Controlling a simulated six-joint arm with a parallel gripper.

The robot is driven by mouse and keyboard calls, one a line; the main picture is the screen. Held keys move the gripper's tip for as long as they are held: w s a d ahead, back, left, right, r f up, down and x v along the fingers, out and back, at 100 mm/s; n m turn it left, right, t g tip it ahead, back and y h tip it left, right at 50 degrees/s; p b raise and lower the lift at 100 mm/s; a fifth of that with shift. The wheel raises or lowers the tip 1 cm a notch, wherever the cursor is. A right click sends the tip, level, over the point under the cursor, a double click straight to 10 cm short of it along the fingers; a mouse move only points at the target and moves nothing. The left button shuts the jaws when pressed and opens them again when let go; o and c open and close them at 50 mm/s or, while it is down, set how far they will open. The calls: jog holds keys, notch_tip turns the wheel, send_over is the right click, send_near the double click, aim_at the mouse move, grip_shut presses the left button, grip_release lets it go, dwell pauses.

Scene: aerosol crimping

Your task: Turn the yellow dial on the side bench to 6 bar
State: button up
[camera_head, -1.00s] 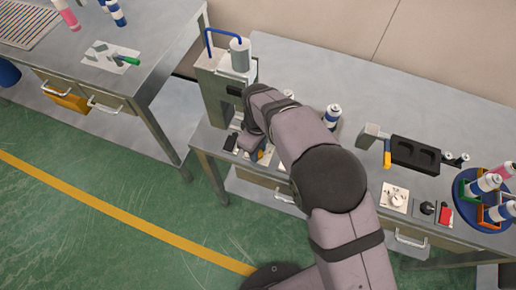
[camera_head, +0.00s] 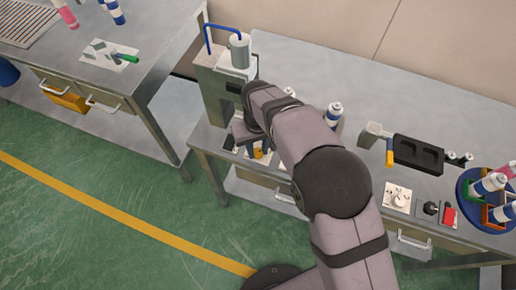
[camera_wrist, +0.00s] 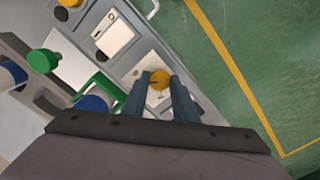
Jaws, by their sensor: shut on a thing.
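The yellow dial (camera_wrist: 159,80) sits on a pale plate with markings in the wrist view. My gripper (camera_wrist: 160,88) is shut on it, one blue-grey finger on each side. A dark line shows on the dial's face, but I cannot read the scale or which value it points at. In the head view my gripper (camera_head: 250,147) is low at the front edge of the side bench (camera_head: 300,70), below the grey press (camera_head: 215,95). My own arm and wrist hide most of the dial there.
In the wrist view a green knob (camera_wrist: 43,61), a green bracket (camera_wrist: 97,84) and a white square panel (camera_wrist: 114,38) lie close to the left. In the head view a white-and-blue can (camera_head: 333,114) stands behind my arm. A blue round carrier (camera_head: 466,207) stands far right.

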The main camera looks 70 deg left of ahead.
aim_at(258, 153)
jog(key=shift+m, duration=1.2)
jog(key=shift+r, duration=0.1)
jog(key=o, duration=1.1)
jog(key=shift+c, duration=0.2)
jog(key=shift+r+b, duration=1.1)
jog(key=shift+r, duration=2.55)
